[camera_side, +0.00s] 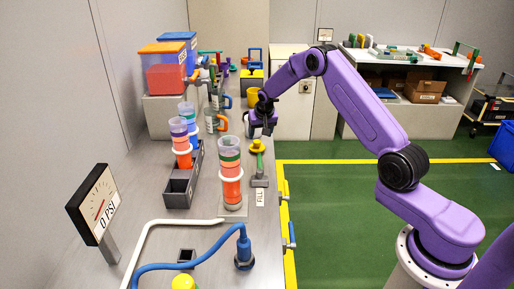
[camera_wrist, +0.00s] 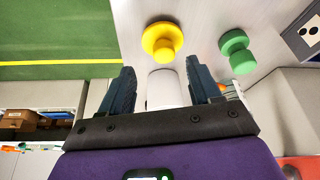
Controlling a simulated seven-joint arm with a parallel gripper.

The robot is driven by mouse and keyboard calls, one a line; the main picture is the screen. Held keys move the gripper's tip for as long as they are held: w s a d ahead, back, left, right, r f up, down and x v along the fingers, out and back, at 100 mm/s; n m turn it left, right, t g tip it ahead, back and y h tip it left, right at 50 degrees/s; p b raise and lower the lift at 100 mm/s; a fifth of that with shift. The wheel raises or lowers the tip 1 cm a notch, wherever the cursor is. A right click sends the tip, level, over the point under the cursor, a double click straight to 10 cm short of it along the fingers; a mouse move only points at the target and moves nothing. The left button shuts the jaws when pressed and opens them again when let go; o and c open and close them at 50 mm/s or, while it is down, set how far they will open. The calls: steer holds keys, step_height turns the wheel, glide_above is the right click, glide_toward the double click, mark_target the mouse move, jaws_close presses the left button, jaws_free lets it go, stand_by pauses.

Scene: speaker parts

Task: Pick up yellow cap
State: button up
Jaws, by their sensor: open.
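The yellow cap (camera_wrist: 162,42) is round with a narrower knob and sits on a light surface in the wrist view, just beyond my fingertips. My gripper (camera_wrist: 162,72) is open, and its two dark fingers stand apart with the cap ahead of the gap. A white cylinder (camera_wrist: 168,88) shows between the fingers; I cannot tell whether they touch it. A green cap (camera_wrist: 237,50) sits to the right of the yellow one. In the side view my gripper (camera_side: 266,124) is low over the bench's far half. I cannot tell which yellow part there is this cap.
A clear tube with orange and green rings (camera_side: 231,172) stands near the bench's right edge. A dark rack (camera_side: 180,185) is to its left. A yellow-topped green valve (camera_side: 257,147) is nearer than my gripper. A blue hose (camera_side: 190,266) and gauge (camera_side: 95,203) are in front.

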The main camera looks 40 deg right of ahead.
mark_target(257, 141)
steer(key=shift+w+x, duration=0.1)
steer(key=shift+x, duration=1.15)
steer(key=shift+w+x, duration=0.15)
steer(key=shift+x, duration=1.15)
steer(key=shift+a, duration=0.2)
steer(key=c, duration=1.1)
